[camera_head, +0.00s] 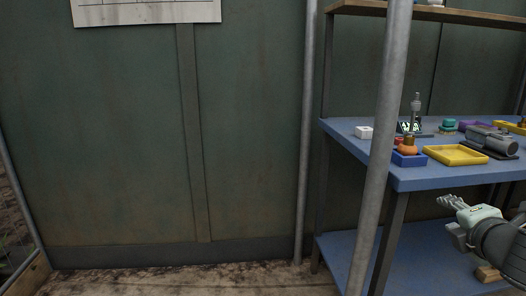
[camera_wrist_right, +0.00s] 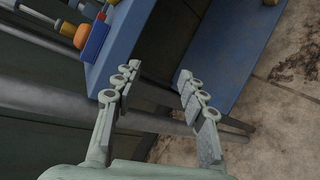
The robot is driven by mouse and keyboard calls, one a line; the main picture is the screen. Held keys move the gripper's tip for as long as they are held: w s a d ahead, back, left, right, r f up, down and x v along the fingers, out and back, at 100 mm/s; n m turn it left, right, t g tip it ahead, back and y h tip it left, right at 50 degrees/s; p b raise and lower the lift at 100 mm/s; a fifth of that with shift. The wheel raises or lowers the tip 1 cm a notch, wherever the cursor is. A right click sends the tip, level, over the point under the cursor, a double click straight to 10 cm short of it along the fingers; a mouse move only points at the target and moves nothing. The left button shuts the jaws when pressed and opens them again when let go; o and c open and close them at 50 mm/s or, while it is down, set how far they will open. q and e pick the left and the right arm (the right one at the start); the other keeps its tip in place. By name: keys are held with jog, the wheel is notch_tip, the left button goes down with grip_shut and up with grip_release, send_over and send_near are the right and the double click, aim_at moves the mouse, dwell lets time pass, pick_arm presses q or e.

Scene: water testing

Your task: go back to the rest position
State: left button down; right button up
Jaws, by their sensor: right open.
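My right gripper (camera_head: 450,203) is at the right of the head view, in front of the blue bench and below its top edge. The right wrist view shows its two fingers apart with nothing between them (camera_wrist_right: 158,82). The bench edge and the floor show beyond the fingers. My left gripper is in neither view.
The blue bench (camera_head: 420,180) holds a yellow tray (camera_head: 455,163), a blue tray (camera_head: 400,161), a white box (camera_head: 363,132) and a grey device (camera_head: 488,144). A grey post (camera_head: 378,150) stands in front of it. The floor (camera_head: 190,280) at left is clear.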

jog(key=s+a+f+m+g+y+p, duration=0.1)
jog(key=s+a+f+m+g, duration=0.3)
jog(key=f, duration=0.8)
jog(key=s+d+f+m+g+p, duration=0.1)
jog(key=s+f+m, duration=0.45)
jog(key=f, duration=0.65)
jog(key=s+a+f+m+g+y+p, duration=0.1)
jog(key=s+a+f+m+g+y, duration=0.1)
jog(key=s+a+f+m+g, duration=0.3)
jog(key=s+a+f+m, duration=0.3)
jog(key=s+a+f, duration=0.3)
jog(key=s+f, duration=0.3)
jog(key=shift+s+a, duration=0.15)
jog(key=shift+s, duration=0.05)
jog(key=shift+c, duration=1.1)
